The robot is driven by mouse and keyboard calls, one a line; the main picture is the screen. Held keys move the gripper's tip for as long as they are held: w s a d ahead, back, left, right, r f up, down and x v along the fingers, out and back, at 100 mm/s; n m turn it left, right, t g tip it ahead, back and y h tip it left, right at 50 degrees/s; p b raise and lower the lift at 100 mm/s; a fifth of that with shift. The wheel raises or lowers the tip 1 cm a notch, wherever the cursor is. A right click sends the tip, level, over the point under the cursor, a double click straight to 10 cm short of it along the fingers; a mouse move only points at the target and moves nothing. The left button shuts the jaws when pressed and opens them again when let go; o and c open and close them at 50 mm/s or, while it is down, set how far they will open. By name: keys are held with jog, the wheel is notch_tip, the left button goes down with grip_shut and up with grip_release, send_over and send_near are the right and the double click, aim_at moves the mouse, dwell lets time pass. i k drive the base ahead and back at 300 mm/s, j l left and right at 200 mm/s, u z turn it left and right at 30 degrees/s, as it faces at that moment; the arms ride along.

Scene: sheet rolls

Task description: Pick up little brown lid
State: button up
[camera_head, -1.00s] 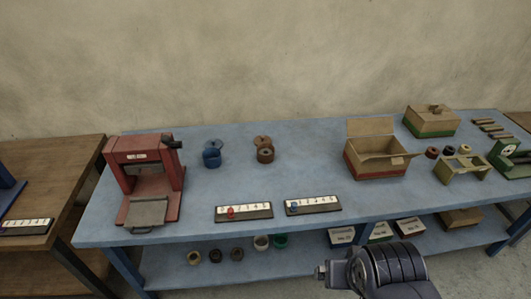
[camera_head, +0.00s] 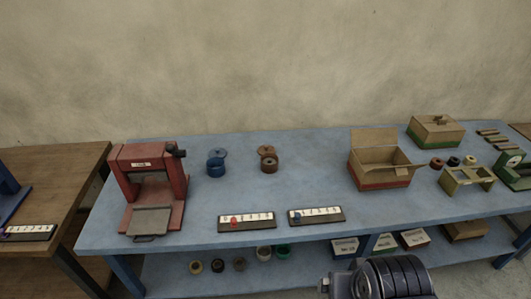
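The little brown lid (camera_head: 266,149) is a small round disc with a knob, on the blue table. It shows just behind the small brown pot (camera_head: 269,163), overlapping its rim in the picture; I cannot tell if it touches the pot. Just left of it are a blue pot (camera_head: 216,168) and a similar blue lid (camera_head: 218,153). Part of my arm shows at the bottom right, in front of the table and well away from the lid. The fingers of my gripper are not in view.
A red press (camera_head: 150,185) stands at the table's left. Two numbered strips (camera_head: 247,221) (camera_head: 317,215) lie along the front edge. An open cardboard box (camera_head: 380,172) stands to the right. The blue table top (camera_head: 310,170) between the brown pot and box is clear.

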aim_at(262, 149)
jog(key=i+j+u, duration=0.1)
jog(key=i, duration=0.45)
jog(key=i+j+u, duration=0.1)
jog(key=i, duration=0.4)
